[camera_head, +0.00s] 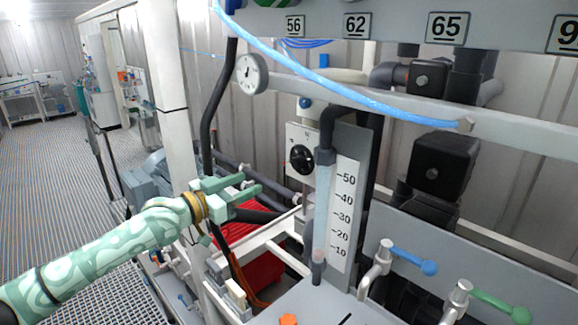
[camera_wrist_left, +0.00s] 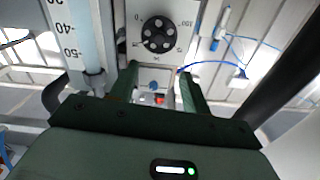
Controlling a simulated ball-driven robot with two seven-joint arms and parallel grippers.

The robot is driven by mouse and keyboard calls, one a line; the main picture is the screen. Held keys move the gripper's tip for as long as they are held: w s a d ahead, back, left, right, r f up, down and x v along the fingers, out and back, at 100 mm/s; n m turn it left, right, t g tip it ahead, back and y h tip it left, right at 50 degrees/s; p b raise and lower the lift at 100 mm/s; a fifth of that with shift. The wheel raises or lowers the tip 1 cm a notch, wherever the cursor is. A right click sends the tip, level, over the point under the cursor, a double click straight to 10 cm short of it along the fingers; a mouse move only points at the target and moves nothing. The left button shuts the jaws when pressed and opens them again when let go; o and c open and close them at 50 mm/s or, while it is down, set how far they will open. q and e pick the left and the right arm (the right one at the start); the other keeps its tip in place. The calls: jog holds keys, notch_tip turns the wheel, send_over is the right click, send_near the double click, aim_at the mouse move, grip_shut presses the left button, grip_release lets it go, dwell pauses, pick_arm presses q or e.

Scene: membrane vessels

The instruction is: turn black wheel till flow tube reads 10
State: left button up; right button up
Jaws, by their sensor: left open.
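The black wheel (camera_head: 301,158) sits on a pale panel left of the flow tube. In the left wrist view the wheel (camera_wrist_left: 160,33) shows at top centre, with marks 0 and 100 around it. The flow tube (camera_head: 324,200) stands upright beside a scale (camera_head: 342,215) marked 10 to 50. A dark reddish-grey piece shows low in the tube, near the 10 mark; I cannot tell its exact reading. My left gripper (camera_head: 250,182) is open and empty, left of the wheel and apart from it, its fingers pointing toward the panel. My right gripper is out of view.
A blue hose (camera_head: 340,92) crosses above the wheel. A round gauge (camera_head: 251,73) and a black pipe (camera_head: 213,110) stand at upper left. Blue (camera_head: 414,261) and green (camera_head: 500,306) valve handles are at lower right. A red box (camera_head: 258,262) lies below the gripper.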

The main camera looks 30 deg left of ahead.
aim_at(294, 164)
pick_arm(q)
jog(key=x, duration=1.5)
jog(key=shift+d, duration=0.1)
jog(key=shift+s, duration=0.1)
jog(key=c, duration=1)
